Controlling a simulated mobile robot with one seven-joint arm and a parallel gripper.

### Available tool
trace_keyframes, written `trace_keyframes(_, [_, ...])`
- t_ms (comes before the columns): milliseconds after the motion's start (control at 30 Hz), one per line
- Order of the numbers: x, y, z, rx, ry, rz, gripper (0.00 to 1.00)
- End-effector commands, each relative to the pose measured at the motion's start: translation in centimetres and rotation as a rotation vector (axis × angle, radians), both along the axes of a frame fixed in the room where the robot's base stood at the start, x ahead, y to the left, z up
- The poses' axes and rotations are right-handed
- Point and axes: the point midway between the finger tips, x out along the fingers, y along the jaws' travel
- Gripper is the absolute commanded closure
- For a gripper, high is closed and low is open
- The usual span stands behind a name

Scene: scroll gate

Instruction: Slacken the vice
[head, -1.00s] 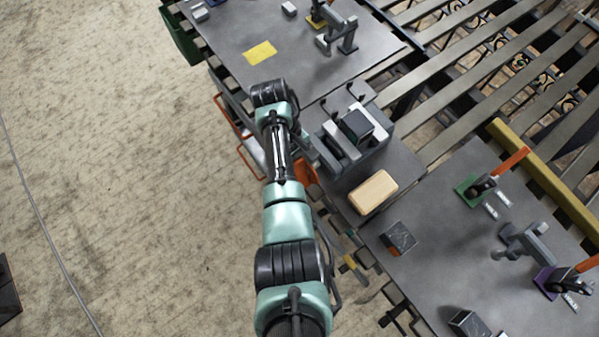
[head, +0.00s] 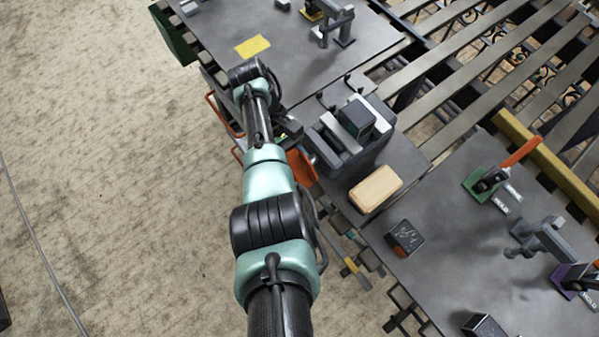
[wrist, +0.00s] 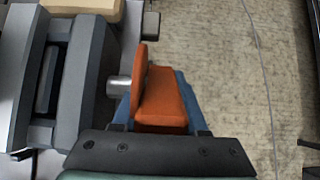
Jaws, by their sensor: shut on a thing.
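The grey vice (head: 340,150) stands on the narrow middle bench in the head view, with a dark block (head: 356,117) at its jaws. Its orange handle (head: 302,168) shows at the vice's left end, partly behind my arm. In the wrist view the vice body (wrist: 70,75) fills the left side, and a short metal shaft joins it to the orange handle (wrist: 165,100). My gripper (wrist: 155,85) is shut on the handle, with a blue finger on each side of it. In the head view my arm hides most of the gripper.
A tan wooden block (head: 376,188) lies beside the vice. A yellow sheet (head: 253,46) lies on the far table. Clamps with orange (head: 520,152) and purple parts stand on the right table. Open floor lies to the left.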

Motion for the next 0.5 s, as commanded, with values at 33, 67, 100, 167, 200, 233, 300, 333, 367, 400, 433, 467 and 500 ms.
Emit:
trace_keyframes(33, [0.1,-0.2,0.03,-0.005,-0.005,0.0,1.0])
trace_keyframes(67, [0.11,-0.19,0.02,-0.005,-0.005,0.0,1.0])
trace_keyframes(100, [0.11,-0.19,0.02,-0.005,-0.005,0.0,0.52])
trace_keyframes(167, [0.11,-0.17,0.01,-0.004,-0.004,0.001,0.41])
trace_keyframes(200, [0.1,-0.15,0.01,-0.003,-0.004,0.0,0.34])
trace_keyframes(233, [0.09,-0.13,0.01,-0.002,-0.004,0.001,0.29])
trace_keyframes(300, [0.07,-0.11,-0.01,-0.002,-0.003,0.0,0.28])
trace_keyframes(333, [0.07,-0.1,-0.01,-0.002,-0.003,0.0,0.28])
trace_keyframes(367, [0.06,-0.09,-0.01,-0.002,-0.003,0.001,0.28])
trace_keyframes(400, [0.05,-0.08,-0.01,-0.001,-0.002,0.001,0.28])
trace_keyframes(433, [0.05,-0.07,-0.01,-0.001,-0.002,0.001,0.28])
trace_keyframes(467, [0.04,-0.07,-0.02,-0.001,-0.002,0.001,0.28])
trace_keyframes(500, [0.05,-0.05,0.0,-0.001,-0.002,0.001,0.28])
